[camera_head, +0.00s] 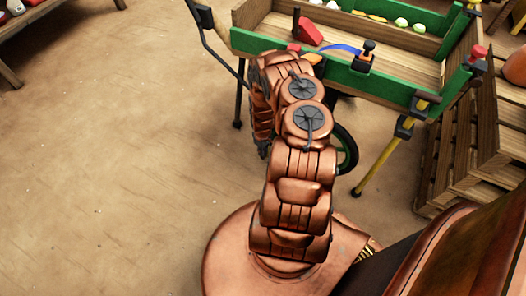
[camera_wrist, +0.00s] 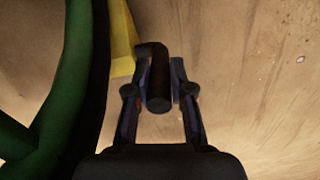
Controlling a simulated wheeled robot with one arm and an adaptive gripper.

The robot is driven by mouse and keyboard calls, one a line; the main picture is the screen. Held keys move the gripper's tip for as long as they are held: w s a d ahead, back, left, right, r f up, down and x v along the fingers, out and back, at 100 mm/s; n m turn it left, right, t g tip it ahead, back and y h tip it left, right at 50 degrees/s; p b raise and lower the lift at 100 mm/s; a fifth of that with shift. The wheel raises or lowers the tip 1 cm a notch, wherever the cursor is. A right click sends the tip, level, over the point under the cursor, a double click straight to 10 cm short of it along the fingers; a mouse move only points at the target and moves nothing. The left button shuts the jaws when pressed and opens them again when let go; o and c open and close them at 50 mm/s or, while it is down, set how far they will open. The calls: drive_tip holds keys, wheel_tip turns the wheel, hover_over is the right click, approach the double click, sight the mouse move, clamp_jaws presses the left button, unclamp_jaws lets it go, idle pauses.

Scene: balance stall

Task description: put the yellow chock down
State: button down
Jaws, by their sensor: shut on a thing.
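My gripper (camera_wrist: 158,90) shows in the wrist view, its two fingers closed on a dark, rounded handle (camera_wrist: 158,88). The yellow chock (camera_wrist: 122,42) shows as a yellow strip just beyond and left of the handle, partly cut off by the top edge. The handle appears to belong to it, but the join is not clear. I cannot tell whether the chock touches the floor. In the head view my copper arm hides the gripper and the chock.
A dark-rimmed green wheel (camera_wrist: 70,80) stands close left of the gripper. In the head view, the green-edged wooden cart (camera_head: 400,86) stands above it, with a yellow leg (camera_head: 378,164). Wooden crates (camera_head: 476,150) stand at right. The floor (camera_head: 110,150) at left is clear.

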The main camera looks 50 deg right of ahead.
drive_tip(key=shift+f+b, duration=0.45)
drive_tip(key=shift+f, duration=0.45)
drive_tip(key=c, duration=1)
unclamp_jaws()
